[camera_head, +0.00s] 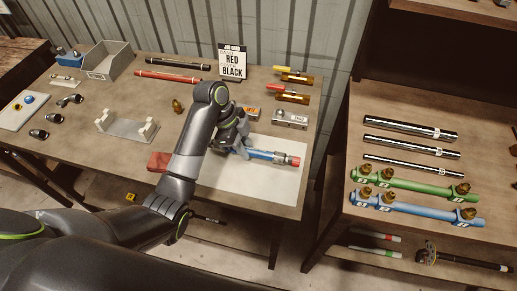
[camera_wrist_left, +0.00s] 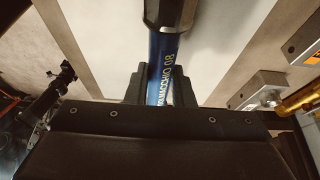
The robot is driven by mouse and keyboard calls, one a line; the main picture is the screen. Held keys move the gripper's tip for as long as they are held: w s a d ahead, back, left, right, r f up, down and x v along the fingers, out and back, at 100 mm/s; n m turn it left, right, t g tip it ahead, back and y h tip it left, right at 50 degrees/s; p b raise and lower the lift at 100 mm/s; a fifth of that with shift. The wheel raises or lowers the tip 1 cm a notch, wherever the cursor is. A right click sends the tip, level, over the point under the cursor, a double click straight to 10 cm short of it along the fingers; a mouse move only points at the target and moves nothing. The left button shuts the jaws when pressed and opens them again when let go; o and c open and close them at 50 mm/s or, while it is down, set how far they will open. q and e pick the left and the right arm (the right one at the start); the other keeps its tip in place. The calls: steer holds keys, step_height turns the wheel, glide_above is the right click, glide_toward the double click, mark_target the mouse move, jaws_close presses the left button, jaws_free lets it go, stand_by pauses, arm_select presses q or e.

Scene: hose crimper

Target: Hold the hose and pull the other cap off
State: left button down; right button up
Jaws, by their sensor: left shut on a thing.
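The blue hose (camera_head: 262,154) lies over the white mat (camera_head: 262,182), with a metal fitting and a red cap (camera_head: 295,161) at its right end. My left gripper (camera_head: 243,151) is shut on the hose near its middle. The wrist view shows the blue hose (camera_wrist_left: 163,72) with yellow lettering between my left fingers (camera_wrist_left: 158,88), and a dark metallic fitting (camera_wrist_left: 170,14) beyond them. The hose's other end is hidden behind my arm. A red thing (camera_head: 159,162) shows just left of my arm; I cannot tell what it is. My right gripper is not in view.
A job card (camera_head: 232,61) stands at the back. A grey cradle (camera_head: 127,127) and a grey bin (camera_head: 107,60) are on the left. A metal block (camera_head: 290,119) sits behind the mat. The right table (camera_head: 385,95) holds chrome, green and blue rods.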

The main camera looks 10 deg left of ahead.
arm_select(q)
steer(key=shift+a+f, duration=0.2)
steer(key=shift+a, duration=0.05)
steer(key=shift+a+f+b, duration=0.4)
steer(key=shift+a, duration=0.05)
steer(key=shift+f, duration=0.2)
steer(key=shift+d+f+b, duration=0.2)
steer(key=shift+f+b, duration=0.2)
steer(key=shift+b, duration=0.25)
steer(key=shift+f+b, duration=0.25)
steer(key=shift+b, duration=0.05)
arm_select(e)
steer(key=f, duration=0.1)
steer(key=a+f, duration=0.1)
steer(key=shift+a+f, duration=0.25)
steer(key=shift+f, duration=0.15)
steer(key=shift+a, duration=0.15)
arm_select(q)
steer(key=shift+f, duration=0.2)
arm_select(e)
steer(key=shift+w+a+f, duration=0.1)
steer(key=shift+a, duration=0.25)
